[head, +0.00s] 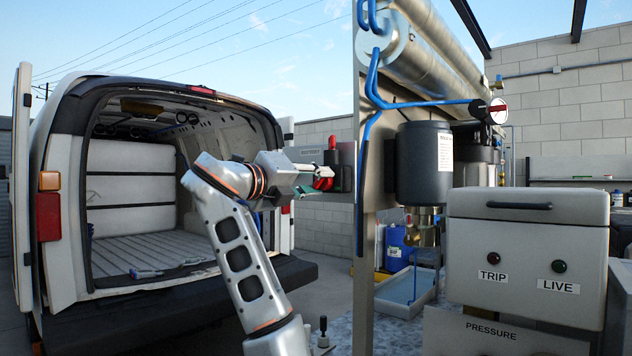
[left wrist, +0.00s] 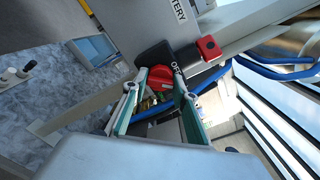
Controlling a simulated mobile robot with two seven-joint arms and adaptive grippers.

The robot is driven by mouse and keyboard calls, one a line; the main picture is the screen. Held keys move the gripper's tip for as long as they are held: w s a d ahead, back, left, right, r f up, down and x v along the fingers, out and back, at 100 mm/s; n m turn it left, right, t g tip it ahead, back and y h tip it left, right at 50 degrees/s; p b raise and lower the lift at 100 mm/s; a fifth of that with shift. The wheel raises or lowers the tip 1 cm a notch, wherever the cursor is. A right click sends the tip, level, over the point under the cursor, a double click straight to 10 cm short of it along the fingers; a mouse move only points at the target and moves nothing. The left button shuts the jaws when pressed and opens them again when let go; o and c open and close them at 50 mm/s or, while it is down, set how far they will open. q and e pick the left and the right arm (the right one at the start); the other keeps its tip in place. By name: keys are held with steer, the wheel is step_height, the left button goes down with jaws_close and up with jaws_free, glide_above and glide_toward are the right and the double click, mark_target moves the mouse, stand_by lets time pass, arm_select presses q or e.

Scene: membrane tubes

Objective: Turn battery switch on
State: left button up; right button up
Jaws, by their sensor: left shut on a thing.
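The battery switch is on a grey panel (head: 312,153) marked BATTERY, fixed to the metal frame beside the van. Its red knob (head: 325,183) sits low on a dark mount and also shows in the left wrist view (left wrist: 160,84). A second red part (left wrist: 208,47) stands on the black housing (left wrist: 172,55), where part of the word OFF is readable near the knob. My left gripper (head: 312,177) reaches in from the left. In the left wrist view its green-padded fingers (left wrist: 160,92) are shut on the red knob, one on each side. My right gripper is out of view.
A white cabinet (head: 527,235) with TRIP and LIVE lamps stands at the right. Blue hoses, a black canister (head: 424,163) and a gauge (head: 497,111) are on the frame. The open van (head: 160,180) is at the left. A pale tray (head: 408,294) lies below.

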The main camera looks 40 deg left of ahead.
arm_select(q)
steer(key=m, duration=0.5)
steer(key=shift+m, duration=2.4)
steer(key=o, duration=1.1)
steer(key=shift+s, duration=0.1)
steer(key=s, duration=0.8)
steer(key=s+a, duration=0.1)
steer(key=s, duration=0.2)
steer(key=shift+s, duration=0.4)
